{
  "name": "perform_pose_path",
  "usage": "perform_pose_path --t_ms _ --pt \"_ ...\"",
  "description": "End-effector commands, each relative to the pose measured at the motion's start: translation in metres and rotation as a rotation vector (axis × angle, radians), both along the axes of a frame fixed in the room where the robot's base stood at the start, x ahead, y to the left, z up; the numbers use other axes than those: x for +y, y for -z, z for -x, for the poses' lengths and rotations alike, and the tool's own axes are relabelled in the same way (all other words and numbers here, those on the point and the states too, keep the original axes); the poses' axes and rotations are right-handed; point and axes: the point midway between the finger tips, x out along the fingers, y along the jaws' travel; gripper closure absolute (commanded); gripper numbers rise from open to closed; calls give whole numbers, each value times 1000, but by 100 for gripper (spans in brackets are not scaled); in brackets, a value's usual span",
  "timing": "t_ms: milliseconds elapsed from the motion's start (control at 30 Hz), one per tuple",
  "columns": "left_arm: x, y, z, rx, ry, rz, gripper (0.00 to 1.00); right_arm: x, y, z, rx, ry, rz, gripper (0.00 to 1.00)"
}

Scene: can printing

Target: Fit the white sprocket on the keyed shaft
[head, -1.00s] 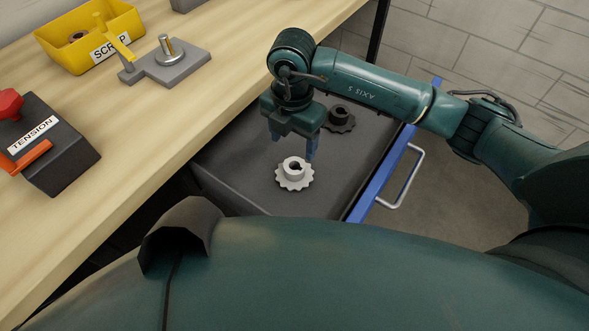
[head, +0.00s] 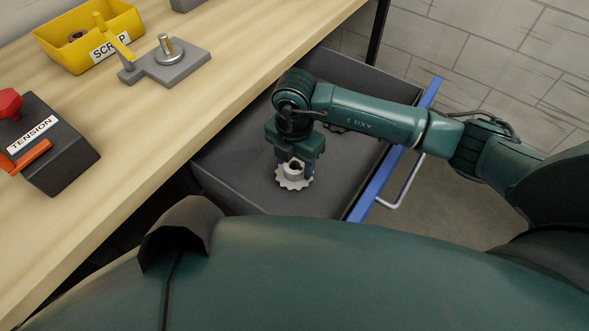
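The white sprocket (head: 293,184) lies flat in the open drawer, its toothed rim showing and its hub pointing up. My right gripper (head: 295,170) is down at it, with a finger on either side of the hub. I cannot tell whether the fingers press on the hub. The keyed shaft (head: 166,45) stands upright on a grey block (head: 185,66) on the bench, with nothing fitted over its upper part. My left gripper is not in view.
A dark sprocket (head: 335,128) in the drawer (head: 235,188) is mostly hidden behind my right arm. The drawer has a blue front (head: 372,190). On the wooden bench (head: 130,130) are a yellow SCRAP bin (head: 72,52) and a black TENSION box (head: 60,160) with a red knob and orange lever.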

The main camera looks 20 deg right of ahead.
Motion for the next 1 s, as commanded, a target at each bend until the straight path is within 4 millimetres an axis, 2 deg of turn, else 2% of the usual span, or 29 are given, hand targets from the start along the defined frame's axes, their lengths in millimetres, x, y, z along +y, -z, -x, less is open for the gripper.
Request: perform_pose_path --t_ms 67,467,767,867,1000 --pt "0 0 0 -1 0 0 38 0 0 0 0 0 0 52" --pt "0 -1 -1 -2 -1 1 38 0 -1 0 -1 0 -1 85" --pt "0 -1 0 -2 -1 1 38 0 -7 -1 -3 -1 -1 85" --pt "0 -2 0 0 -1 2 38 1 -21 -1 -5 -1 -4 85" --pt "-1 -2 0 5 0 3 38 0 -50 -1 -5 -1 -3 85"
